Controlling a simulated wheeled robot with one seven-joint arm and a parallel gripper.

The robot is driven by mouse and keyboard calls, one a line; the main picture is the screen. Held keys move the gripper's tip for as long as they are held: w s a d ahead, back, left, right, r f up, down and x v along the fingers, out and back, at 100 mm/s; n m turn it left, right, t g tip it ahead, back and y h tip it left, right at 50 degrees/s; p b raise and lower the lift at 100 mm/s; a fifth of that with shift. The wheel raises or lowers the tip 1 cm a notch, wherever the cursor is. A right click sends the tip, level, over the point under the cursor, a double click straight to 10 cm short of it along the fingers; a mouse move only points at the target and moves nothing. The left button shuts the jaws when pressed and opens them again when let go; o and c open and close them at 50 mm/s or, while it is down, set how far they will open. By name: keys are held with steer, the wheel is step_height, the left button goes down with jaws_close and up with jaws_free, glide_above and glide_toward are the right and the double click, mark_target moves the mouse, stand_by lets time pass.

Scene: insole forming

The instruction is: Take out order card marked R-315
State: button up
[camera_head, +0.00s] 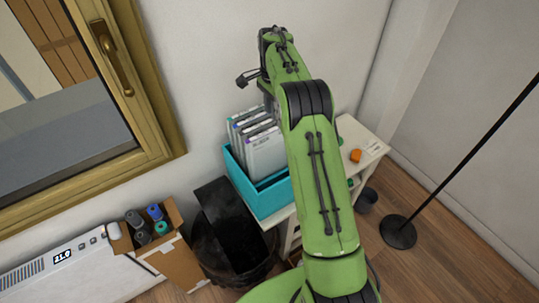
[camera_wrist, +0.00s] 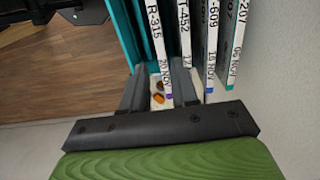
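The order card marked R-315 (camera_wrist: 157,40) is the leftmost of several upright white cards in the wrist view, beside the wall of the teal box (camera_wrist: 122,30). My gripper (camera_wrist: 159,72) is open. Its two fingers point toward the cards, one on each side of the lower end of the R-315 card's edge, with a visible gap on the left. I cannot tell whether the right finger touches a card. In the head view the cards (camera_head: 265,150) stand in the teal box (camera_head: 265,200); my arm hides the gripper's fingers.
Cards T-452 (camera_wrist: 184,30) and one ending in 609 (camera_wrist: 211,40) stand close on the right. The box rests on a white table (camera_head: 370,143) by the wall. An orange object (camera_head: 355,156) lies on it. A black bin (camera_head: 235,235) and a cardboard box (camera_head: 175,262) stand left.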

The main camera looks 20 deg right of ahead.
mark_target(272, 129)
step_height(272, 129, down, 9)
steer(key=shift+w+f, duration=0.1)
steer(key=shift+f, duration=0.05)
steer(key=f, duration=0.5)
steer(key=shift+a+f+p, duration=0.1)
steer(key=shift+a+p, duration=0.15)
steer(key=shift+p, duration=0.1)
steer(key=shift+c, duration=0.5)
jaws_close()
